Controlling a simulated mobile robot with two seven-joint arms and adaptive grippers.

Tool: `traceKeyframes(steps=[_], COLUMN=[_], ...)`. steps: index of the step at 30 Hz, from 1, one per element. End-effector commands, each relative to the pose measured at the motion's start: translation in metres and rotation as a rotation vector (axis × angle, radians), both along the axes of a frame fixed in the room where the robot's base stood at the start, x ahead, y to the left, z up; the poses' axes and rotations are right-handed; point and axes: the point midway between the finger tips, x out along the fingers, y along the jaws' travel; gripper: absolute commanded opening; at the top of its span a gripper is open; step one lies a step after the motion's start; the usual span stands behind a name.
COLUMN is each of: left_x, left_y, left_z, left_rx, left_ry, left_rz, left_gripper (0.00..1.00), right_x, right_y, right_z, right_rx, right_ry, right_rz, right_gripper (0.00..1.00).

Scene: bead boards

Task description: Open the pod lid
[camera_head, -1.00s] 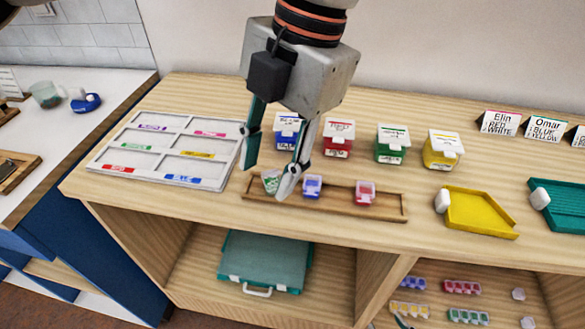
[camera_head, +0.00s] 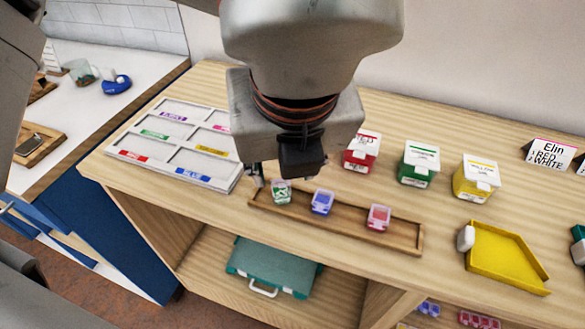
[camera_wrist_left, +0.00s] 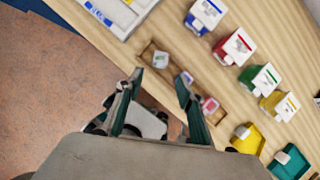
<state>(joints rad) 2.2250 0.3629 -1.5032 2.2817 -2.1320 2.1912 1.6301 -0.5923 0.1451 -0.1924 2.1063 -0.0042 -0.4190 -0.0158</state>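Three small pods sit in the shallow wooden tray (camera_head: 345,233): a green-and-white one (camera_head: 281,191), a blue one (camera_head: 322,202) and a red one (camera_head: 379,217). Their lids are too small to read as open or shut. My left gripper (camera_wrist_left: 158,77) is open and empty in the left wrist view, its fingers pointing at the tray. The green-and-white pod (camera_wrist_left: 160,59) shows beyond the gap between the fingertips, apart from them. In the head view, my left wrist hides most of the fingers; one fingertip shows just left of that pod. My right gripper is not in view.
Red (camera_head: 362,151), green (camera_head: 419,163) and yellow (camera_head: 476,178) labelled boxes stand behind the tray. A blue box (camera_wrist_left: 204,15) shows in the wrist view. A white sorting board (camera_head: 130,175) lies left, a yellow scoop tray (camera_head: 505,257) right. A teal case (camera_head: 270,268) sits on the shelf below.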

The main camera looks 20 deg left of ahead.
Motion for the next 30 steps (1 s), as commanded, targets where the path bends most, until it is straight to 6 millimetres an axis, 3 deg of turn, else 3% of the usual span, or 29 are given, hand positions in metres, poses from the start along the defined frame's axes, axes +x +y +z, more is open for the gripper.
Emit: traceKeyframes(steps=[4,10,23,24,28,30], left_x=[0.008,0.017,0.022,0.022,0.022,0.022], left_y=[0.005,0.010,0.012,0.012,0.012,0.012], left_z=[-0.026,-0.051,-0.061,-0.061,-0.061,-0.061], left_rx=[0.001,0.001,0.001,0.001,0.001,0.001], left_ry=[0.010,0.009,0.004,0.004,0.004,0.004], left_rz=[0.002,0.000,0.000,0.000,0.000,0.000], left_gripper=[0.38,0.38,0.38,0.35,0.01,0.00], right_x=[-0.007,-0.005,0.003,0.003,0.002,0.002], right_y=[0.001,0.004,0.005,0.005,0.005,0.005], right_z=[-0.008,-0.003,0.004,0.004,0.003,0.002], right_rx=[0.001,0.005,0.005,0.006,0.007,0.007], right_ry=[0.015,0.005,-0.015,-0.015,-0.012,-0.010], right_rz=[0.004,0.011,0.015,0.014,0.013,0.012], right_gripper=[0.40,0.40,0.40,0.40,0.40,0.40])
